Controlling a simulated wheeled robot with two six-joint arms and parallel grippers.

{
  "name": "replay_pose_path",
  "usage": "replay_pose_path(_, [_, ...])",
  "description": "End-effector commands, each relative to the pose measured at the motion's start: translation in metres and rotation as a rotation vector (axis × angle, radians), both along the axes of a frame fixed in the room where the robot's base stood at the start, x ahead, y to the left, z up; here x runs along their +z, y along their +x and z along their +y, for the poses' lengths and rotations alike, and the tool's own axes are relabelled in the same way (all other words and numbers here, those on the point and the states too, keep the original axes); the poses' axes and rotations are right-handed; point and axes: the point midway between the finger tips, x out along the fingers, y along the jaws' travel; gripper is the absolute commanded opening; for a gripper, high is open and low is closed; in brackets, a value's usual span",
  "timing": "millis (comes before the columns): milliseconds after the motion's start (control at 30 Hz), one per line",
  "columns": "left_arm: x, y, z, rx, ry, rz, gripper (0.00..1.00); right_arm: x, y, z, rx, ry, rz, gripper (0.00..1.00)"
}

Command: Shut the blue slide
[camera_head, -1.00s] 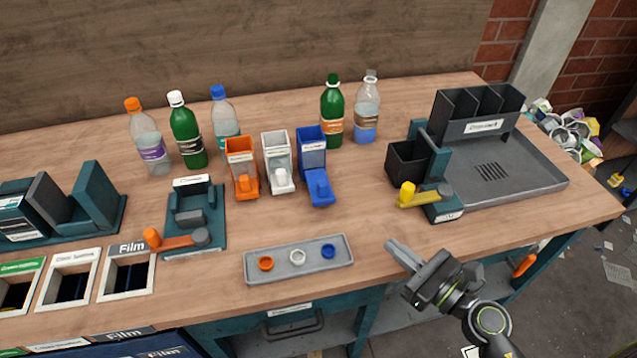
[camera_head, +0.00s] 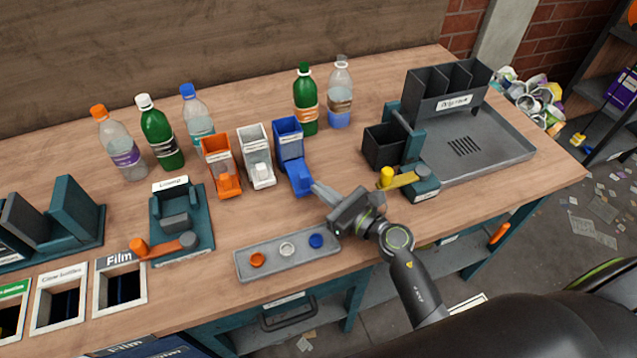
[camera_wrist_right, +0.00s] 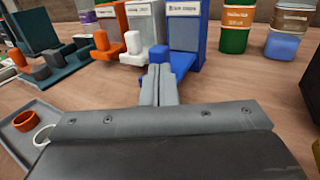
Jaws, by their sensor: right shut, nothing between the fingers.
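The blue dispenser (camera_head: 289,142) stands upright at the right end of a row of three on the workbench. Its blue slide (camera_head: 300,178) sticks out at the front, towards me. My right gripper (camera_head: 318,189) is shut and empty, with its fingertips right at the front of the blue slide. In the right wrist view the shut fingers (camera_wrist_right: 159,86) point at the blue slide (camera_wrist_right: 165,57) and cover part of it. I cannot tell whether they touch it. My left gripper is not in view.
A white dispenser (camera_head: 256,155) and an orange one (camera_head: 221,165) stand left of the blue one. A grey tray (camera_head: 272,270) with orange, white and blue rings lies in front. A yellow-handled fixture (camera_head: 405,180) stands to the right. Several bottles stand behind.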

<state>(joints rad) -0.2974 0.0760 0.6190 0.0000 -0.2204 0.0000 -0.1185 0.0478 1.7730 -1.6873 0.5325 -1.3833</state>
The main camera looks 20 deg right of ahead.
Motion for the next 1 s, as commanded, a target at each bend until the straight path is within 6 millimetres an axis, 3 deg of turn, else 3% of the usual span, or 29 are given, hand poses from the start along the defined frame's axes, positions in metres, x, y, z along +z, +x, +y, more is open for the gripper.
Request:
replay_pose_path(167, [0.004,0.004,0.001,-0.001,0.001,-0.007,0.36,0.000,0.012,0.006,0.000,-0.001,0.000,0.00])
replay_pose_path(600, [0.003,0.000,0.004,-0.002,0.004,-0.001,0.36,-0.001,0.016,0.007,0.000,-0.001,0.000,0.00])
replay_pose_path(1000, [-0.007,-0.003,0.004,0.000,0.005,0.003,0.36,-0.001,0.074,0.009,0.000,-0.001,-0.002,0.00])
